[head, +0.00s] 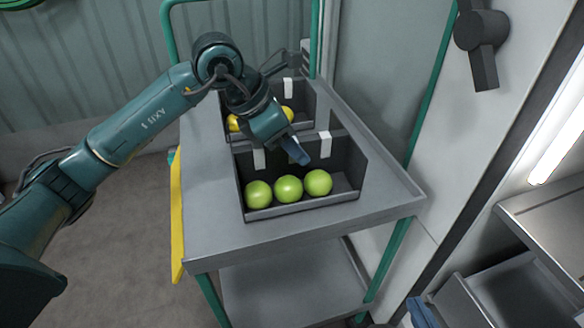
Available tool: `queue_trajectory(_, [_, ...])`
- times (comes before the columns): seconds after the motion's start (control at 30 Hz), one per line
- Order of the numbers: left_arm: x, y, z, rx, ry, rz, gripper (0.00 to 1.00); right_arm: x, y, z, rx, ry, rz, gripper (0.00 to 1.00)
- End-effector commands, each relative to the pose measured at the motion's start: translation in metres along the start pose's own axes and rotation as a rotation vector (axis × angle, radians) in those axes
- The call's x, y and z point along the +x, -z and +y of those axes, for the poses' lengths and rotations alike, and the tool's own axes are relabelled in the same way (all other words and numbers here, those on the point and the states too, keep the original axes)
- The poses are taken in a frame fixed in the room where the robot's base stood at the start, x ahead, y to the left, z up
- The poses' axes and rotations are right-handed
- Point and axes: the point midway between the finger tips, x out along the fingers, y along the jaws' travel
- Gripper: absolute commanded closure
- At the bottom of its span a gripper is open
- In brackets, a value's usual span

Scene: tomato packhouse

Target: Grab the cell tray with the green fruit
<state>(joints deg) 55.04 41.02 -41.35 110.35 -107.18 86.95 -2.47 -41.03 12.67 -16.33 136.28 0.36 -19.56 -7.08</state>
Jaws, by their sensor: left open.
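A dark cell tray (249,205) with three green fruit (288,189) in a row along its front stands on the near part of the grey cart top. Two white tabs (325,144) stick up at its back wall. My left gripper (297,152) reaches in from the left and is open over the tray's back wall, pointing down and right. One blue finger shows clearly; the other is mostly hidden by the gripper body. I cannot tell whether the finger touches the tray. My right gripper is not in view.
A second dark tray (305,100) with yellow fruit (287,113) stands behind, partly hidden by my left arm. The grey cart (385,190) has a green frame and a lower shelf. Its top is clear at the left and right front. A metal counter (550,220) stands at the right.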

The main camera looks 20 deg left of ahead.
Motion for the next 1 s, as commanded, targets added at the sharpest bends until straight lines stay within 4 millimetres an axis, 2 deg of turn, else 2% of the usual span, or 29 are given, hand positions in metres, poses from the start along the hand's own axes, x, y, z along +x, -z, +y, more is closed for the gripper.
queue_trajectory(0.07, [-0.0003, 0.0, 0.0, 0.0, 0.0, 0.0, 0.58, 0.0001, -0.0001, -0.0003, 0.0, 0.001, 0.0, 1.0])
queue_trajectory(0.57, [-0.0006, 0.0, 0.0, 0.0, 0.0, 0.0, 0.99, 0.0002, -0.0018, -0.0011, 0.001, 0.003, -0.007, 1.0])
queue_trajectory(1.0, [-0.0007, -0.0001, 0.0001, 0.0, 0.0, -0.001, 1.0, 0.0002, -0.0019, -0.0011, 0.002, 0.003, -0.007, 1.0])
